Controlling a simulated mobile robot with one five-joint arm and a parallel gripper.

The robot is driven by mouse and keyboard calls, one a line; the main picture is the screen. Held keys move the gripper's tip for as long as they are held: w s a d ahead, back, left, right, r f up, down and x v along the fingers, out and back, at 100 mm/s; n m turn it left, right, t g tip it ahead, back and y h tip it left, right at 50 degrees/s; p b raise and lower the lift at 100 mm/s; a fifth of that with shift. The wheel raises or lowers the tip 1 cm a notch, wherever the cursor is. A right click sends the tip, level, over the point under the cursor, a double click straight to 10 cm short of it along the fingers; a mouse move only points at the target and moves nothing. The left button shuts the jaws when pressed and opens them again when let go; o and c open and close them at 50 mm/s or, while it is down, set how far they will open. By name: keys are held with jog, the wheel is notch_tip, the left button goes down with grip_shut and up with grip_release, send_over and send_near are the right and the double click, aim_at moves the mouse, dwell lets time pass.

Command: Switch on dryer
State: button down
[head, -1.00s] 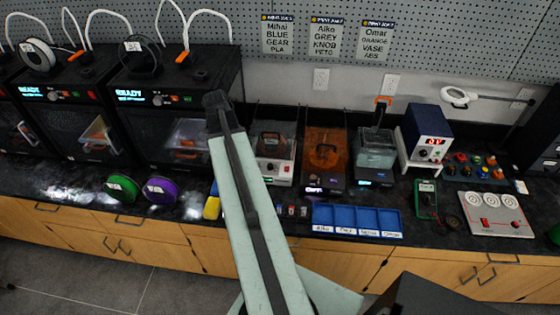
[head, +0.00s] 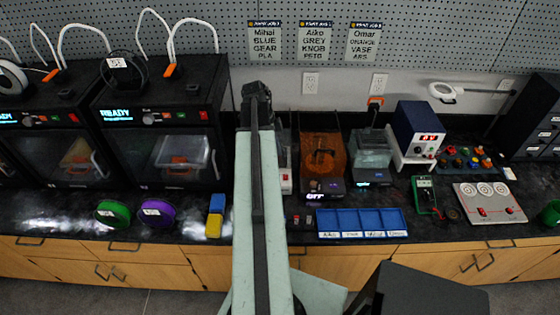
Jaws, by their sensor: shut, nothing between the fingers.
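No label naming a dryer is readable, so I cannot tell for sure which machine it is. A box with a translucent orange cover (head: 323,152) stands on the bench right of my arm, its front display (head: 316,196) reading what looks like OFF. To its left, a clear-topped machine with a pale front (head: 286,178) is mostly hidden behind my arm. My gripper (head: 256,92) is shut and empty, raised in front of the back wall, apart from these machines.
Black 3D printers (head: 160,135) stand at left, with green (head: 112,212) and purple (head: 157,213) spools in front. A blue compartment tray (head: 361,222) lies at the bench front. A blue power supply (head: 418,130) and a white panel with dials (head: 488,202) stand at right.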

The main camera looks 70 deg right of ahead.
aim_at(286, 178)
jog(key=b+x, duration=0.8)
jog(key=x, duration=0.1)
jog(key=w+b+x, duration=0.1)
jog(key=b+x, duration=0.3)
jog(key=shift+a+f, duration=0.35)
jog(key=shift+r, duration=0.1)
